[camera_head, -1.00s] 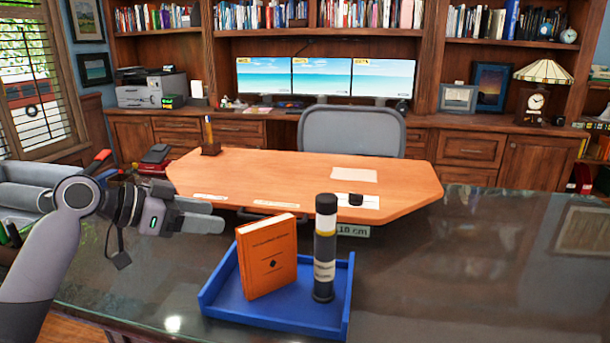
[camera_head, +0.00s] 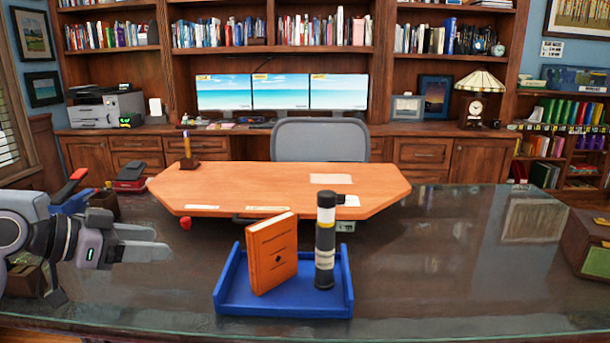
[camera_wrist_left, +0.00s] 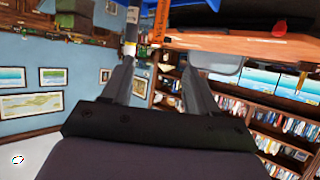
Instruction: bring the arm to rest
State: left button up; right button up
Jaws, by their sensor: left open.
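My left gripper (camera_head: 150,248) is at the left of the head view, above the dark glass tabletop and left of the blue tray. It is open, with nothing between its fingers; the fingers also show in the left wrist view (camera_wrist_left: 160,88). In the blue tray (camera_head: 345,300) stand an orange book (camera_head: 272,255) and a dark cylinder (camera_head: 325,255) with yellow and pale bands. The gripper is apart from both. My right gripper is not in view.
The dark glass tabletop (camera_head: 440,270) is clear right of the tray. A brown wooden box (camera_head: 588,245) stands at its right end. Behind is an orange-brown desk (camera_head: 280,187) with a grey chair (camera_head: 320,138). A red-topped stapler-like object (camera_head: 75,185) is near my left arm.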

pick_arm(q)
jog(key=s+d+f+n+t+y+p, duration=0.1)
jog(key=s+f+n+y+p, duration=0.2)
jog(key=f, duration=0.8)
jog(key=s+d+f+n+y+p, duration=0.15)
jog(key=s+f, duration=0.25)
jog(key=f, duration=0.7)
jog(key=s+d+f+n+y+p, duration=0.1)
jog(key=s+f, duration=0.2)
jog(key=s, duration=0.6)
jog(key=s+d+f+n+y+p, duration=0.1)
jog(key=s+f, duration=0.3)
jog(key=s, duration=0.6)
jog(key=shift+s+d+f+t+y+p, duration=0.2)
jog(key=shift+d+t+y+p, duration=0.2)
jog(key=shift+d+p, duration=0.2)
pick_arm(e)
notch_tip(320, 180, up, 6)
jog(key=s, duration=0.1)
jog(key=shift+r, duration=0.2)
